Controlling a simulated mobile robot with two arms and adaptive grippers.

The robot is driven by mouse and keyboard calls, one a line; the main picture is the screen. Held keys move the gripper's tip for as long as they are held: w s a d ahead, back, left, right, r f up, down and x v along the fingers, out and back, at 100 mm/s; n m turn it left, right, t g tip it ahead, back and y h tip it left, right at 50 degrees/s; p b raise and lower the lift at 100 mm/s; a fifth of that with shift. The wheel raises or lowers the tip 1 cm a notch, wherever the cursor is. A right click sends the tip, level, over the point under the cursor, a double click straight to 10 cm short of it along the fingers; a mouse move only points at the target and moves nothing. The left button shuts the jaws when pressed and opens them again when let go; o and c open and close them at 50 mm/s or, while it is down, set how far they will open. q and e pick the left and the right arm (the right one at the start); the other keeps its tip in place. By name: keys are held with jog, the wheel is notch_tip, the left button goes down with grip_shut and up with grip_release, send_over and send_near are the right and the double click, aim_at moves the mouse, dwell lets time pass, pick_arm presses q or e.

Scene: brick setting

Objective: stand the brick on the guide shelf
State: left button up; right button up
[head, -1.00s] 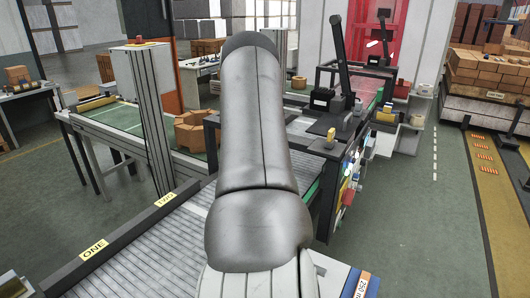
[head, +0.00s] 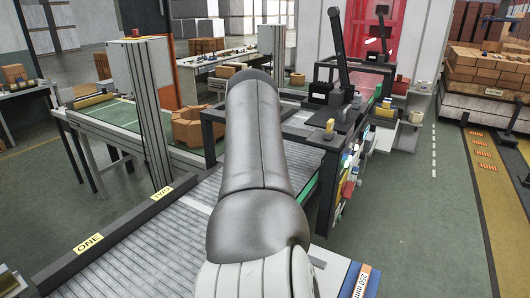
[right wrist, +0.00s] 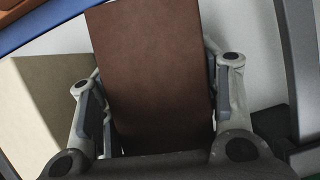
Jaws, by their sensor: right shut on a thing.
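The brick (right wrist: 150,50) is a dark reddish-brown block in the right wrist view. My right gripper (right wrist: 156,85) is shut on it, with one finger on each side. In the head view a large grey arm link of mine fills the middle, and neither the gripper nor the held brick shows there. A blue-edged white surface with a "250 mm" label (head: 362,284) shows at the bottom right. I cannot tell whether it is the guide shelf. My left gripper is not in view.
A roller conveyor (head: 150,240) with "ONE" and "TWO" labels runs beside my arm. A dark frame with a black post (head: 337,50) stands behind. In the right wrist view a tan block face (right wrist: 45,105) lies left of the brick. Green floor (head: 420,220) at right is clear.

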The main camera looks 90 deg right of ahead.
jog(key=o, duration=1.5)
jog(key=p+v, duration=0.4)
jog(key=v, duration=0.6)
jog(key=shift+w+d+r, duration=0.1)
jog(key=shift+r, duration=0.2)
jog(key=shift+p+v, duration=0.3)
jog(key=shift+v, duration=0.5)
